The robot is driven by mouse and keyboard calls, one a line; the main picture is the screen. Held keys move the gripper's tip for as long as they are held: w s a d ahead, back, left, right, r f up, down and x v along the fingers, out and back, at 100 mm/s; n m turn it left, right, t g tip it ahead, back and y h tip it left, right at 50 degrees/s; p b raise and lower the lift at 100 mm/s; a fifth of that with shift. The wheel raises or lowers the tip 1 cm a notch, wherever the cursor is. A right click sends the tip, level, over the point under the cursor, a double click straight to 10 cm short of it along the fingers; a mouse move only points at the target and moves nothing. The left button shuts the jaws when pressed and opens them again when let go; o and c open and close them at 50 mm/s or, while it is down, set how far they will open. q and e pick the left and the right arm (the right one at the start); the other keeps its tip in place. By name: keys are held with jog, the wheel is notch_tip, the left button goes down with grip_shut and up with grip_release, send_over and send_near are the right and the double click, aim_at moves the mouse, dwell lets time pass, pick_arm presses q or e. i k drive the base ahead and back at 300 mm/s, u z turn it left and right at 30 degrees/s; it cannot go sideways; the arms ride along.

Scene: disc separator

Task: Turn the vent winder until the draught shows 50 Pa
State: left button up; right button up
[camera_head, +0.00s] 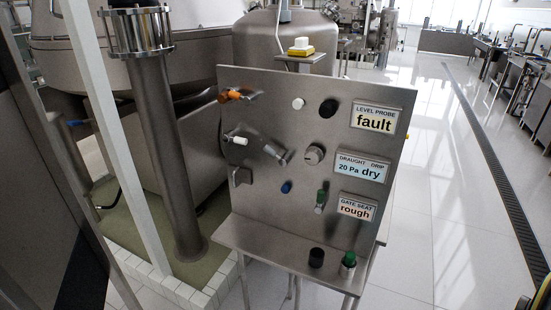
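A steel panel (260,215) stands upright at the centre. Its draught display (362,168) reads 20 Pa, beside "DRIP dry". No part is labelled as the vent winder. A crank-like part with a white grip (237,140) sits at the panel's left and may be it. A round grey knob (314,154) sits left of the draught display. Neither gripper can be made out in this view.
The panel also carries an orange-handled valve (231,95), a green-topped lever (321,198), a "fault" display (374,119) and a "rough" display (357,207). Black (316,257) and green (348,262) pieces stand on its shelf (270,247).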

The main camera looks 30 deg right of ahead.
aim_at(313, 156)
jog(key=z, duration=1.3)
jog(key=k, duration=1.1)
jog(key=u, duration=0.9)
jog(key=i, duration=1.55)
jog(key=z, duration=0.95)
